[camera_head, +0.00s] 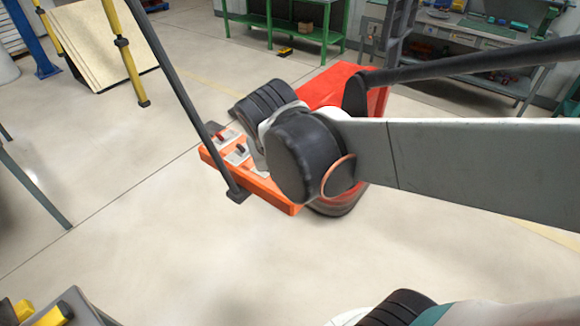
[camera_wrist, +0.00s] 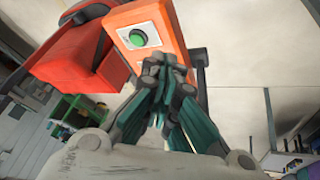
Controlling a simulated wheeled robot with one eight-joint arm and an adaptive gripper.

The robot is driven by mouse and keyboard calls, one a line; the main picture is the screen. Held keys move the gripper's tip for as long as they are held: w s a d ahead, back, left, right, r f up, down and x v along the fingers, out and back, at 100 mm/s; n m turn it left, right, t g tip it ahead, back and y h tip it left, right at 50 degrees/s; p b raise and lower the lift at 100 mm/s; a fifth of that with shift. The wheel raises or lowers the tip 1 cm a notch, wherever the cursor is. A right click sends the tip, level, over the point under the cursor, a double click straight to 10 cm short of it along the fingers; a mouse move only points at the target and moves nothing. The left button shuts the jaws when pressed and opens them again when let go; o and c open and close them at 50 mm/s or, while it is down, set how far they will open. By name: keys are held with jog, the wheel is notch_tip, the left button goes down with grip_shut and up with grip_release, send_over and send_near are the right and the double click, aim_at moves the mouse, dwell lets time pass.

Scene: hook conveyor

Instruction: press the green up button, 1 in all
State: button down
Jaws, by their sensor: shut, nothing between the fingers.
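The green button (camera_wrist: 138,39) is round, set in a white plate with a dark ring on the orange control box (camera_wrist: 168,17). It shows in the wrist view only. My gripper (camera_wrist: 164,72) is shut and empty, with its fingertips just below and right of the button in the picture. I cannot tell how far the fingertips are from the box face. In the head view the orange box (camera_head: 262,187) shows white plates with dark and red controls on it; my arm hides the gripper and the green button there.
A red body (camera_head: 335,85) adjoins the orange box, with dark bars (camera_head: 183,85) running past it. A green workbench (camera_head: 293,28) and a grey bench (camera_head: 465,30) stand at the back. A pale board (camera_head: 100,45) with yellow posts leans at the left. The floor in front is clear.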

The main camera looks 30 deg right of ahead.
jog(key=w+d+m+g+h+p, duration=0.4)
jog(key=w+d+m+h+p, duration=0.2)
jog(key=w+d+p, duration=0.1)
jog(key=shift+w+d+f+p, duration=0.4)
jog(key=shift+w+d, duration=0.15)
jog(key=shift+d, duration=0.3)
jog(key=shift+f, duration=0.1)
notch_tip(320, 180, down, 8)
jog(key=b, duration=0.5)
jog(key=shift+b, duration=0.4)
jog(key=shift+f+b, duration=0.3)
jog(key=shift+b, duration=0.05)
jog(key=shift+f, duration=0.15)
dwell(0.3)
jog(key=shift+f+b, duration=0.3)
jog(key=shift+b, duration=0.25)
